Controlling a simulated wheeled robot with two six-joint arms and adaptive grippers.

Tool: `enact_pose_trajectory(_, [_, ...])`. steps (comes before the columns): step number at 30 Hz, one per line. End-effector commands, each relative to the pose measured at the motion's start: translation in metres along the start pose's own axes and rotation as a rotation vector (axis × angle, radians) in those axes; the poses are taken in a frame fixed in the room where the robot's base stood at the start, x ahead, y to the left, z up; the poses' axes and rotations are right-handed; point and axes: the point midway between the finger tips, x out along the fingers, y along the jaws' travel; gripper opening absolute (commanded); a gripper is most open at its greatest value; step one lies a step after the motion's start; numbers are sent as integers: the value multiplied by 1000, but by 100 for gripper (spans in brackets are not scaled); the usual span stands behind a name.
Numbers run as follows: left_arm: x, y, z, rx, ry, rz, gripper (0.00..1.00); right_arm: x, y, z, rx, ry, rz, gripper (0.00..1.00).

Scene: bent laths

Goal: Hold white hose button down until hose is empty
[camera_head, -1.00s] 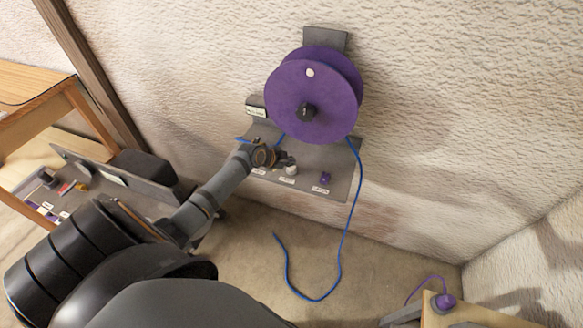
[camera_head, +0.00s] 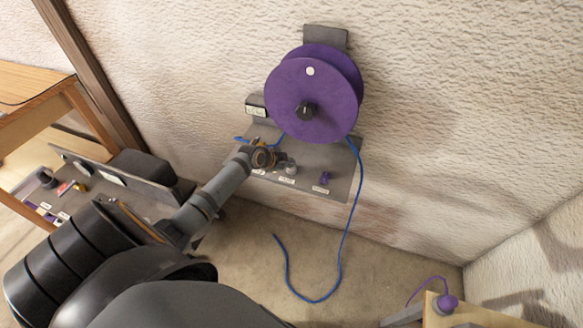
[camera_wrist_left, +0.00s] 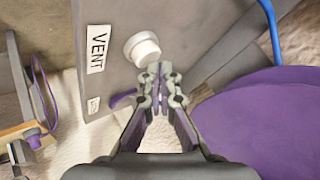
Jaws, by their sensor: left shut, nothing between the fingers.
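The white button (camera_head: 291,168) sits on a grey panel (camera_head: 333,158) below the purple hose reel (camera_head: 310,98). In the left wrist view the white button (camera_wrist_left: 143,48) is a round knob beside a "VENT" label (camera_wrist_left: 96,50). My left gripper (camera_head: 281,159) is shut and empty, with its fingertips (camera_wrist_left: 158,72) right at the button's edge; I cannot tell whether they touch or press it. The blue hose (camera_head: 345,225) hangs from the reel, and its free end lies on the floor. My right gripper is not in view.
A purple knob (camera_head: 324,177) sits on the panel, right of the button. A wooden table (camera_head: 30,85) stands at the left, with a grey rack (camera_head: 110,175) near it. A wooden box with a purple plug (camera_head: 447,302) is at lower right. Carpet between is clear.

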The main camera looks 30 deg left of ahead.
Motion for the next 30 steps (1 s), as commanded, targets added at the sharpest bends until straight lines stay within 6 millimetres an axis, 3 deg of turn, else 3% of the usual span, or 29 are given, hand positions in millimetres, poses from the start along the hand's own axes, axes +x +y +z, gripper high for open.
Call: enact_pose_trajectory(30, [7, 6, 6, 0, -1, 1, 0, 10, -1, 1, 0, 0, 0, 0])
